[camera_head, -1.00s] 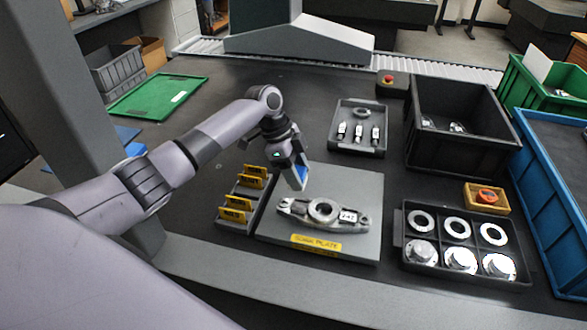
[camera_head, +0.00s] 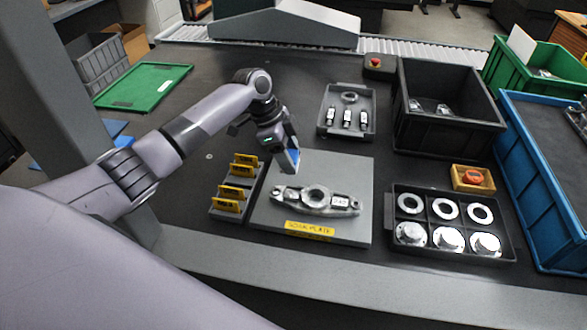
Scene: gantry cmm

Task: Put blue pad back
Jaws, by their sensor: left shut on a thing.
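My left gripper (camera_head: 289,156) reaches in from the left, pointing down over the far left part of the grey plate (camera_head: 354,170). It is shut on a small blue pad (camera_head: 294,157), whose blue face shows at the fingertips. The pad appears to be above the plate and apart from it, though the height is hard to judge. The gripper hides part of the pad. My right gripper is not in view.
A metal lever part (camera_head: 316,199) lies on the plate. A rack with yellow tabs (camera_head: 237,187) stands left of it. A grey tray (camera_head: 347,109) lies behind, a black bin (camera_head: 447,112) behind right, and a compartment tray of rings (camera_head: 450,226) at right. The dark table behind the rack is clear.

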